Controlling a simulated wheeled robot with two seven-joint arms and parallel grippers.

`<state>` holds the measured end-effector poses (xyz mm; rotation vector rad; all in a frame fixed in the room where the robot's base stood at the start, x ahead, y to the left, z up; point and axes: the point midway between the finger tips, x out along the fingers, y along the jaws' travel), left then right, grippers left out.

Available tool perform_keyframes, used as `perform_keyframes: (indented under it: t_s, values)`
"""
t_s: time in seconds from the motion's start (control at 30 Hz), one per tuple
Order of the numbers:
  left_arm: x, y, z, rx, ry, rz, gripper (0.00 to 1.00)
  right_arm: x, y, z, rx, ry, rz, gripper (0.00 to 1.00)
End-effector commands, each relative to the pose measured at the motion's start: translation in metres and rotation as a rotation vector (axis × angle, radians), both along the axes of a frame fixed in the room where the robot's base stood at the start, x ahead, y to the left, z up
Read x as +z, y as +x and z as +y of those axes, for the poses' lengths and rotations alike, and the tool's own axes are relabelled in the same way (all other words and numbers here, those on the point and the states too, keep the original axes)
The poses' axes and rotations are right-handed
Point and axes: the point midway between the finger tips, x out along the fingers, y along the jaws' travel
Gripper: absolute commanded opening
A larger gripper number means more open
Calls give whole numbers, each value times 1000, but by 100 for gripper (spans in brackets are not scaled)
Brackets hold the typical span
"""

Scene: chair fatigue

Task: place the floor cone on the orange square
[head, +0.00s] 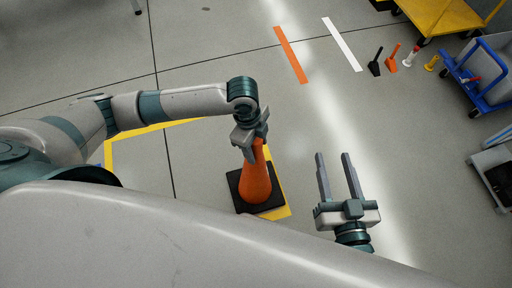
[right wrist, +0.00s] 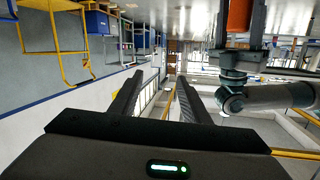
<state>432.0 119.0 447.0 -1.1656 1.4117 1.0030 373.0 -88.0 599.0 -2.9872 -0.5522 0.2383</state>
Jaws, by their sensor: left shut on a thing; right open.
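The orange floor cone (head: 256,182) with a square black base (head: 240,201) stands upright below my left gripper (head: 252,146), which is shut on its top. Part of the cone also shows at the top of the right wrist view (right wrist: 239,14). I cannot tell whether its base touches the floor. A yellow-orange outline (head: 151,128) is marked on the floor, and one corner of it (head: 278,212) shows by the cone's base. My body and left arm hide much of it. My right gripper (head: 336,165) is open and empty, to the right of the cone.
An orange strip (head: 291,55) and a white strip (head: 342,44) lie on the floor ahead. Several small coloured items, including a black one (head: 375,64), stand near a yellow cart (head: 440,16) and a blue cart (head: 475,90) at right. The middle floor is clear.

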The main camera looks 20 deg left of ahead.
Motion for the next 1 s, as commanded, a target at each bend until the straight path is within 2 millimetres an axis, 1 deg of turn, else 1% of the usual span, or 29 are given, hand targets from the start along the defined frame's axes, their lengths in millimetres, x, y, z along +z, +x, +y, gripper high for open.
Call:
perform_keyframes:
  t_s: [0.1, 0.2, 0.67, 0.7, 0.73, 0.77, 1.0]
  values:
    - [-2, 0, -1, -1, -1, -2, 0, 10, 0, 2, -1, 17, -57, 43]
    - [-2, 0, -1, -2, -1, -2, 0, 15, 1, 3, -1, 24, -81, 43]
    - [-4, 0, -1, -1, -1, -1, 0, 15, 1, 3, -1, 21, -75, 43]
    - [-5, 0, -1, -1, 0, 0, 57, 14, 1, 3, -1, 21, -74, 43]
    - [-5, 0, 0, -1, 0, 0, 65, 14, 1, 3, -1, 21, -74, 43]
    - [-5, 0, -1, -1, 0, 0, 69, 14, 1, 3, -1, 21, -74, 43]
    - [-5, 0, 0, -1, 0, 0, 69, 14, 1, 3, -2, 22, -74, 43]
